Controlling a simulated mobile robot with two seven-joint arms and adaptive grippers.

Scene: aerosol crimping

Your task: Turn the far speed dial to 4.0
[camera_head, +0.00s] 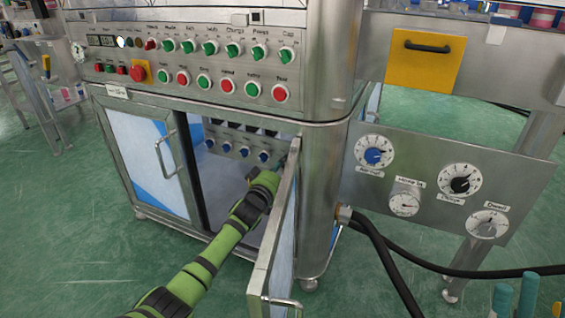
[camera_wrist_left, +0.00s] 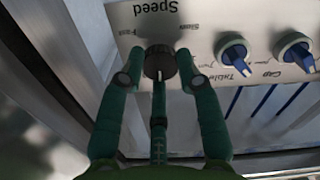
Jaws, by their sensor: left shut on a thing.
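The speed dial (camera_wrist_left: 159,63) is a round black knob on a pale panel in the left wrist view, under an inverted "Speed" label. A short white mark on it points toward the bottom of that picture. My left gripper (camera_wrist_left: 159,58) has its dark green fingers on both sides of the dial and is shut on it. In the head view my left arm (camera_head: 225,240) reaches through the open cabinet door, and the gripper is partly hidden behind the door edge. The dial itself cannot be made out there.
Blue knobs (camera_wrist_left: 233,53) sit beside the dial on the same panel (camera_head: 228,146). The open cabinet door (camera_head: 272,245) stands close to my left arm's right side. A gauge panel (camera_head: 445,190) and black hoses (camera_head: 385,255) are at the right.

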